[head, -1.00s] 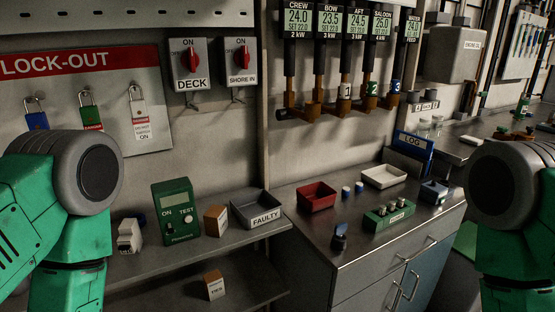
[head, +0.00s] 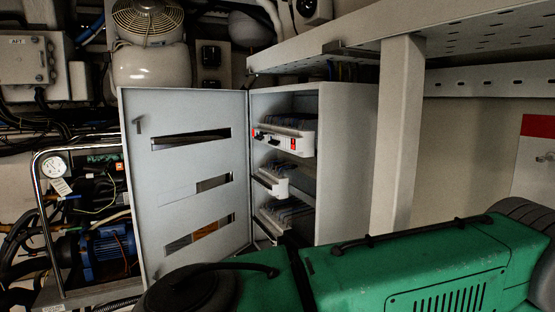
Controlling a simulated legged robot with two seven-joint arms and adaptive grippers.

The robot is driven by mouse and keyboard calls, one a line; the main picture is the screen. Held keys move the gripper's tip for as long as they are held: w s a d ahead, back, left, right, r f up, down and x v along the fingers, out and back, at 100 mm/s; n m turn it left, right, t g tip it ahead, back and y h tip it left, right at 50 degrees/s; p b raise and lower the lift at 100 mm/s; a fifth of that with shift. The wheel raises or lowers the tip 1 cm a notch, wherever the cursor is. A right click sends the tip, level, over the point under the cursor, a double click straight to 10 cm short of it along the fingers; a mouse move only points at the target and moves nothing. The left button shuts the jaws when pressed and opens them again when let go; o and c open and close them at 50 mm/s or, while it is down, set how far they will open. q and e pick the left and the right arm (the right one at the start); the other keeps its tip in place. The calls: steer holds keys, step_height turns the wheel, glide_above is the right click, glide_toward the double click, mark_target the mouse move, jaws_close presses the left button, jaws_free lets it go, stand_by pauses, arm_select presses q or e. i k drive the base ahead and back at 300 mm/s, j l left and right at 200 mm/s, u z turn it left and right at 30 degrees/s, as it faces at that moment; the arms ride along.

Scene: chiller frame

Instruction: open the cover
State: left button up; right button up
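A pale grey cover (head: 190,130) with three horizontal slots and a small dark latch at its upper left stands swung out to the left of a grey cabinet (head: 345,160). It joins the cabinet along its right edge. The cabinet's inside is exposed, with rows of white breakers (head: 285,138) on stacked levels. Its lower part is hidden behind my green arm, which crosses the lower right of the head view. Neither of my grippers is in view, so I cannot see whether either touches the cover.
A pale post (head: 399,130) stands right of the cabinet, beneath a perforated tray (head: 470,35). A fan unit (head: 148,22) is above left.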

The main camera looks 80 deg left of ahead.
mark_target(303, 165)
steer(key=u, duration=2.15)
